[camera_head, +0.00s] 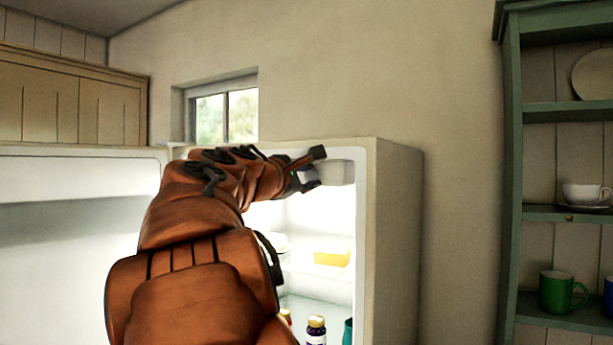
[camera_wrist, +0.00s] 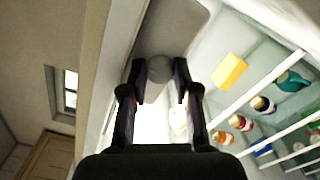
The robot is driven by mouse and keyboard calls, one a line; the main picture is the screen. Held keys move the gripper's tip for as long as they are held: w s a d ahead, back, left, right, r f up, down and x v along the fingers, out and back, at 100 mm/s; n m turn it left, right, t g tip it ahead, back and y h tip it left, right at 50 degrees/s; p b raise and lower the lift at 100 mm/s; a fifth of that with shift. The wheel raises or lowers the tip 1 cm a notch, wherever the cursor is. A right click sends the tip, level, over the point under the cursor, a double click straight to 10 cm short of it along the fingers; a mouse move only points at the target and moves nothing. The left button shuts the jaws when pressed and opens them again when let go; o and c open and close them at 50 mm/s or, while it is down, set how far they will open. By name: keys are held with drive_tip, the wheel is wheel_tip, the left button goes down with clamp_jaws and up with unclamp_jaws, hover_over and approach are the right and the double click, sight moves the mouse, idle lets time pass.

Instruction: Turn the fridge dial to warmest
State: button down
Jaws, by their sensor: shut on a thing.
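The fridge (camera_head: 392,240) stands open, with its lit inside showing to the right of my arm. In the wrist view the round grey dial (camera_wrist: 155,77) sits on a pale grey housing (camera_wrist: 172,28) near the fridge's top edge. My gripper (camera_wrist: 160,78) has its two dark fingers on either side of the dial, shut on it. In the head view my gripper (camera_head: 312,168) reaches into the top of the fridge, at the pale housing (camera_head: 335,172). The dial is hidden there, and I cannot make out any marks on it.
The open fridge door (camera_head: 75,180) is at the left. Shelves below hold a yellow block (camera_head: 331,258), a dark jar (camera_head: 316,328) and several other containers. A green dresser (camera_head: 512,180) with crockery stands at the right. A small window (camera_head: 225,115) is behind.

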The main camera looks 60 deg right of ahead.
drive_tip(key=shift+n, duration=0.3)
drive_tip(key=c, duration=0.9)
unclamp_jaws()
drive_tip(key=shift+o, duration=0.2)
drive_tip(key=a, duration=0.8)
drive_tip(key=shift+s, duration=0.15)
